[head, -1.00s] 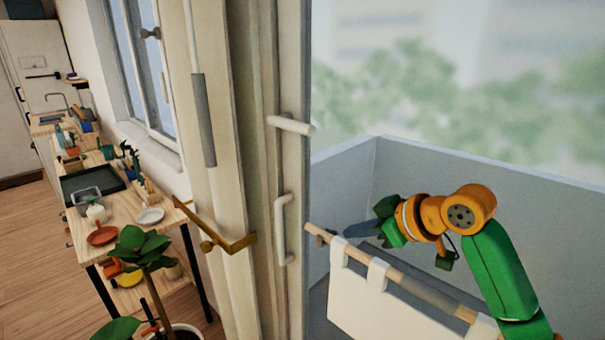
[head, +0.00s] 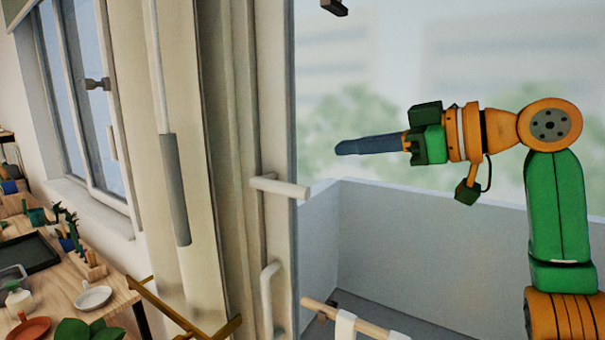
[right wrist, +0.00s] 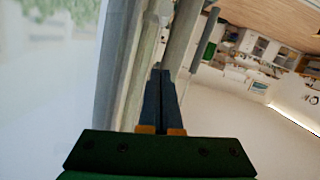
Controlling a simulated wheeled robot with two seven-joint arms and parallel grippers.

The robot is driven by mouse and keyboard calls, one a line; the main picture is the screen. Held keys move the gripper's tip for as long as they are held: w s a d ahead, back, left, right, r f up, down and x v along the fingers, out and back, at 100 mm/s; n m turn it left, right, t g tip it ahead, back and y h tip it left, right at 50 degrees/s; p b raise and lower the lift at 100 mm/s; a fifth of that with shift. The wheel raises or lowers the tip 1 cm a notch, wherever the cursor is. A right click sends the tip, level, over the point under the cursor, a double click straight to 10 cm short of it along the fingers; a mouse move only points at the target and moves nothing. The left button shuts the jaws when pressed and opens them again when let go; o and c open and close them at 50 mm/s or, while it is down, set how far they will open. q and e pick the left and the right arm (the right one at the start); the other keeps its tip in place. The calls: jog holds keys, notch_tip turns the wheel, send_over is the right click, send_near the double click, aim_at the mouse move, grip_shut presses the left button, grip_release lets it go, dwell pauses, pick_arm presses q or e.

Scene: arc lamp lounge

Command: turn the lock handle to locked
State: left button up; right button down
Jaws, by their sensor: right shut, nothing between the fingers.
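The lock handle (head: 280,187) is a pale lever on the edge of the cream door frame in the head view. It lies nearly level and points right. A pale vertical pull handle (head: 267,298) is below it on the same frame. My right gripper (head: 340,148) is shut and empty. It is in front of the balcony, to the right of the lock handle and a little higher in the picture, apart from it. In the right wrist view its closed fingers (right wrist: 158,95) point toward the door frame. My left gripper is not in view.
A brass bar (head: 185,318) sticks out at the bottom left of the door. A wooden rail (head: 350,322) with white cloth is at the bottom. A wooden bench (head: 62,295) with plates and a tray stands at left. Open space surrounds my right gripper.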

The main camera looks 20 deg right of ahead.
jog(key=p, duration=0.3)
send_over(296, 187)
jog(key=shift+s+a+f, duration=0.1)
jog(key=shift+s+f, duration=0.1)
jog(key=shift+f, duration=0.3)
jog(key=shift+s+a+f, duration=0.1)
jog(key=shift+s+f, duration=0.05)
jog(key=shift+f, duration=0.3)
jog(key=f, duration=0.3)
jog(key=shift+w+d+f+p, duration=0.2)
jog(key=shift+d+f+p, duration=0.05)
jog(key=shift+f+p, duration=0.1)
jog(key=shift+w+f, duration=0.2)
jog(key=shift+f, duration=0.25)
